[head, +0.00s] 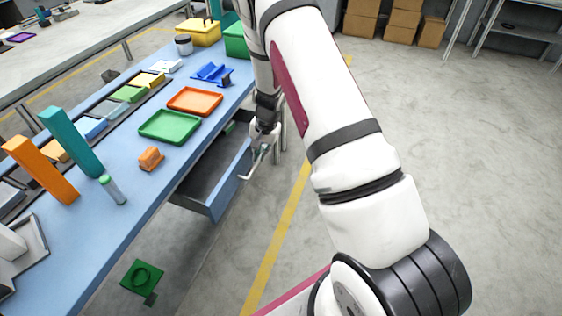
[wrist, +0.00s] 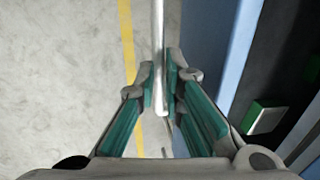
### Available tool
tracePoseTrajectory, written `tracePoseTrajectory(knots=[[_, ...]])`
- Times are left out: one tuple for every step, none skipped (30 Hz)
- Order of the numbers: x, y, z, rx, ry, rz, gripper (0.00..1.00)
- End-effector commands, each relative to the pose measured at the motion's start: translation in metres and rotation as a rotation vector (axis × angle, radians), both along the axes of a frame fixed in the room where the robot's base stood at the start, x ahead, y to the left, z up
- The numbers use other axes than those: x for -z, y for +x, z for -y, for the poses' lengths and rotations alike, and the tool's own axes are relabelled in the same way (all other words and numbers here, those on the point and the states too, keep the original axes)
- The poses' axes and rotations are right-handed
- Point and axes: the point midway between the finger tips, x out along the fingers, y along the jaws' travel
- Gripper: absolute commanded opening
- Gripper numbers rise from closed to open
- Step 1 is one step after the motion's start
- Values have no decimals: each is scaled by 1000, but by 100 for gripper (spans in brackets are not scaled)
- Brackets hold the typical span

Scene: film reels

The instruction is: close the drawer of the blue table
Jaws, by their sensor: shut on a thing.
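The blue table (head: 110,215) stands at the left in the head view. Its drawer (head: 228,184) is pulled out towards the floor side, with its dark inside showing. The pale bar handle (head: 246,175) is on the blue drawer front. My gripper (head: 259,152) is at this handle, outside the drawer front. In the wrist view my gripper (wrist: 160,85) has its fingers closed around the handle (wrist: 158,35), beside the blue drawer front (wrist: 237,65). A green and white item (wrist: 263,116) shows inside the drawer.
On the table are a green tray (head: 170,127), an orange tray (head: 195,101), an orange block (head: 151,159) and tall teal (head: 70,140) and orange (head: 40,170) blocks. A green piece (head: 142,277) lies below the table edge. The floor to the right is open, with cardboard boxes (head: 400,22) far back.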

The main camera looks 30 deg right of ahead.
Motion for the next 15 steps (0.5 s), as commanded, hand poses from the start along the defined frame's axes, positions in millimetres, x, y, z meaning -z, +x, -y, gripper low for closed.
tracePoseTrajectory(knots=[[3,12,-10,-9,-1,2,0],[3,17,-13,-7,0,2,0],[3,23,-19,-7,0,2,0],[3,27,-21,-7,0,2,0],[3,32,-25,-6,0,2,0],[2,37,-29,-5,1,1,0],[2,40,-32,-6,0,0,0],[2,44,-34,-5,0,1,0],[2,48,-38,-5,0,1,0],[2,50,-40,-4,0,0,0],[2,52,-42,-4,0,0,0],[2,55,-43,-3,0,0,0],[1,57,-45,-3,0,0,0],[1,59,-46,-3,0,0,0],[1,60,-47,-3,-1,0,0]])
